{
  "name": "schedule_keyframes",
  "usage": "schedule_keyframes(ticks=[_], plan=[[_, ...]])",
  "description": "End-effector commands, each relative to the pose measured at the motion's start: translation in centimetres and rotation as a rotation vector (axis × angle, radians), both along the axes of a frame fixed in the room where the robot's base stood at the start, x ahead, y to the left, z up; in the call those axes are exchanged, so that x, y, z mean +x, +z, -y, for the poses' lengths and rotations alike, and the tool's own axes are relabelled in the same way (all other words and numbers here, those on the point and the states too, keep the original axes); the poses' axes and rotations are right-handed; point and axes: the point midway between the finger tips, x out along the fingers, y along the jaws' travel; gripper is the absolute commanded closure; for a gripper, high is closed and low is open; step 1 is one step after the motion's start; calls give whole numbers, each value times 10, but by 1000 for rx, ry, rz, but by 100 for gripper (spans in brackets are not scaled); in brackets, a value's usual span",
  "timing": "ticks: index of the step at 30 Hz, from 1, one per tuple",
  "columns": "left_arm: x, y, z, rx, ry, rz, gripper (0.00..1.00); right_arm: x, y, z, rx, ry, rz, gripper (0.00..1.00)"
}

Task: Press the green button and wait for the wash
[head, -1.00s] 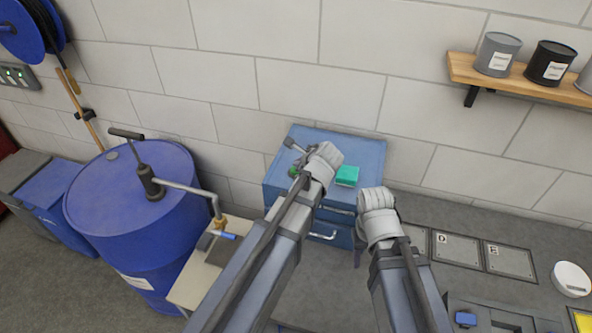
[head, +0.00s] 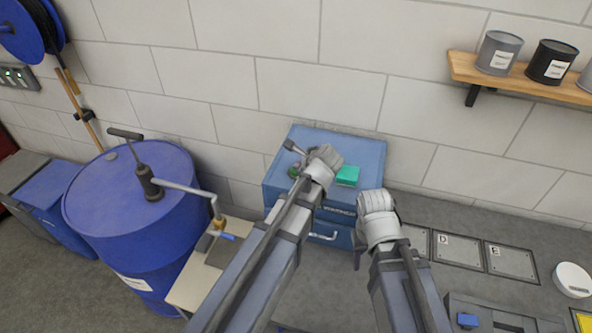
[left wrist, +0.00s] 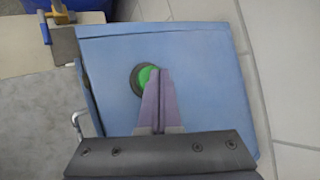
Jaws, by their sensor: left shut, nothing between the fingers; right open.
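The green button (left wrist: 147,76) sits in a dark round collar on top of the blue cabinet (head: 352,148). In the left wrist view the shut, empty fingers of my left gripper (left wrist: 157,78) overlap the button's right edge; whether they touch it I cannot tell. In the head view my left gripper (head: 296,172) is over the cabinet top and its wrist hides most of the button. My right gripper (head: 358,250) is at the cabinet's front right, mostly hidden behind its own wrist, and holds nothing that I can see.
A blue drum (head: 110,215) with a hand pump stands to the left. Lettered plates (head: 457,250) lie at the right. A wall shelf (head: 520,80) holds cans.

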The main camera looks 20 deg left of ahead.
Motion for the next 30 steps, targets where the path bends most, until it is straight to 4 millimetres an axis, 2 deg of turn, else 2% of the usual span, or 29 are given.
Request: schedule_keyframes(ticks=[22, 30], plan=[[0, -5, 0, -1, 0, -1, 100, 0, -5, 0, 0, 0, 0, 50], [0, 6, 0, -1, 0, -1, 100, 0, 6, 0, 0, 0, 0, 50]])
